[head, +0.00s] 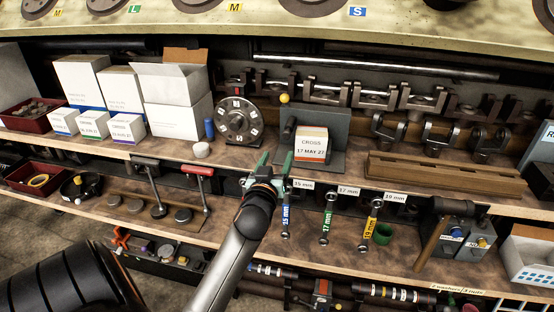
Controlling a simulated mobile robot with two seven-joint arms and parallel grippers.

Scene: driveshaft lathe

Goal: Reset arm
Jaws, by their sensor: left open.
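My left gripper (275,163) is in the middle of the head view, at the end of a grey arm that reaches up from the bottom. Its green-tipped fingers are apart, with nothing visible between them. It is in front of the edge of the upper wooden shelf (350,190), just left of the hanging 15 mm wrench (286,210). I cannot tell whether it touches the shelf edge. My right gripper is not in view.
A white-orange CROSS box (311,145) stands on a grey stand behind the gripper. A round numbered dial (239,121) is to its left. Wrenches of 17 mm (328,215) and 19 mm (371,222) hang to the right.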

